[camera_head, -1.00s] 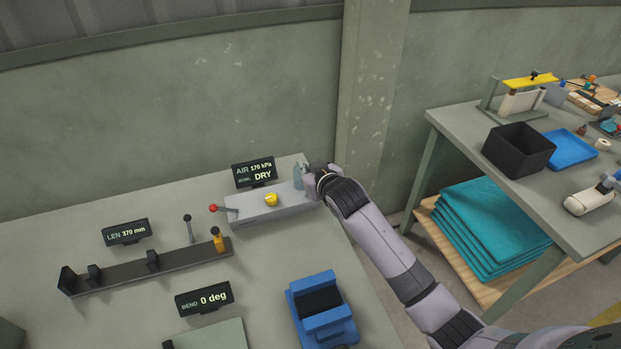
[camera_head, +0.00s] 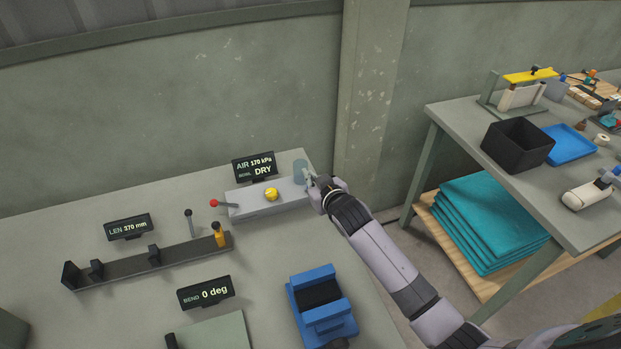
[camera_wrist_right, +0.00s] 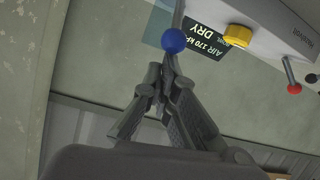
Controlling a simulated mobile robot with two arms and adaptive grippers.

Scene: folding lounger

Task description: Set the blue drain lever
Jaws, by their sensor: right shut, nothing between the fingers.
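The blue drain lever (camera_wrist_right: 174,41) shows in the right wrist view as a blue ball on a grey rod, at the end of the grey box (camera_wrist_right: 275,22). My right gripper (camera_wrist_right: 165,72) is shut and empty, its fingertips just below the ball in that picture; whether they touch it I cannot tell. In the head view my right gripper (camera_head: 314,181) is at the right end of the grey box (camera_head: 250,203) and the blue ball is hidden. The display (camera_head: 254,167) reads AIR 170 kPa and BOWL DRY. My left gripper is not in view.
On the box are a yellow knob (camera_head: 271,194) and a red-tipped lever (camera_head: 215,203). A dark rail (camera_head: 125,267) and a blue vise-like block (camera_head: 322,306) stand nearer. A side table (camera_head: 460,119) holds a black bin (camera_head: 518,143). A wall rises behind.

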